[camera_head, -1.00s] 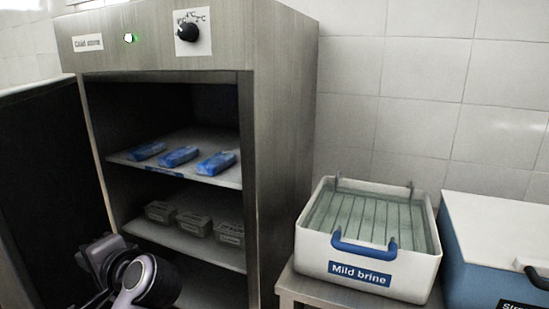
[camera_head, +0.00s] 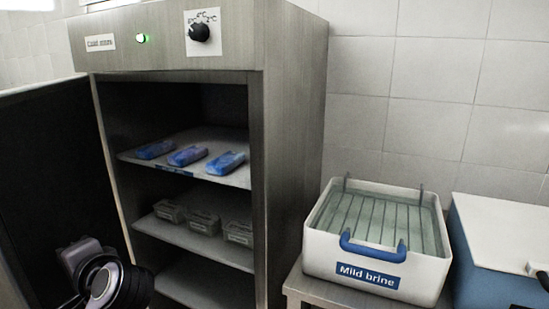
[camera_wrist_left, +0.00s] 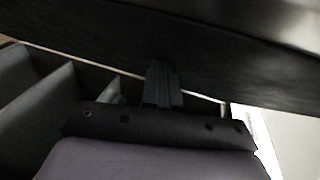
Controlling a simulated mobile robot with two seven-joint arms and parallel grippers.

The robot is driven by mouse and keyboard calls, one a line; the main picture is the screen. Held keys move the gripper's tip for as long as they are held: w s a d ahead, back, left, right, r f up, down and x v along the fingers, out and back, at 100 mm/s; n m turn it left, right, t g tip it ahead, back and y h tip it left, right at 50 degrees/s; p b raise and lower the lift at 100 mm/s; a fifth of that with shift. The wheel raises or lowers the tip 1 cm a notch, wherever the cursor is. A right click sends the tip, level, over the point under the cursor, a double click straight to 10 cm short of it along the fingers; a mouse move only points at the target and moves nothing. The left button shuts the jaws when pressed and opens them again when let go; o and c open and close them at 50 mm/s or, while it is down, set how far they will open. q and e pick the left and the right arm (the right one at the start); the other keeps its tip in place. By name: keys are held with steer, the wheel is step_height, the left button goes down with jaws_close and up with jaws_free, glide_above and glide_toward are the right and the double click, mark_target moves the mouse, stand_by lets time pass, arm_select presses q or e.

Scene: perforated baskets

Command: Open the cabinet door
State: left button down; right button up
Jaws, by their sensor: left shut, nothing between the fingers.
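The cold store cabinet (camera_head: 287,130) stands at the left of the head view with its front open. Its dark door (camera_head: 45,165) is swung out to the left, so the shelves show. My left arm is low in front of the opening, beside the door's inner face. In the left wrist view, my left gripper (camera_wrist_left: 161,85) has its fingers together with nothing between them. The dark door panel (camera_wrist_left: 190,50) crosses the top of that view, close to the fingertips; I cannot tell whether they touch. My right gripper is in neither view.
The upper shelf (camera_head: 140,158) holds blue packs (camera_head: 187,156), and the shelf below holds grey tubs (camera_head: 203,221). A white "Mild brine" basin (camera_head: 318,255) stands on a bench to the right, beside a blue box with a white lid (camera_head: 505,235).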

arm_select(q)
steer(key=s+a, duration=0.3)
steer(key=a, duration=0.9)
steer(key=s+a, duration=0.3)
steer(key=a, duration=0.9)
steer(key=w+a, duration=0.2)
steer(key=a, duration=0.9)
steer(key=w+a, duration=0.3)
steer(key=a, duration=0.8)
steer(key=shift+w+a, duration=0.15)
steer(key=shift+a, duration=0.25)
steer(key=v, duration=1.4)
steer(key=shift+s+d+f, duration=0.15)
steer(key=shift+s+f, duration=0.05)
steer(key=shift+s, duration=0.25)
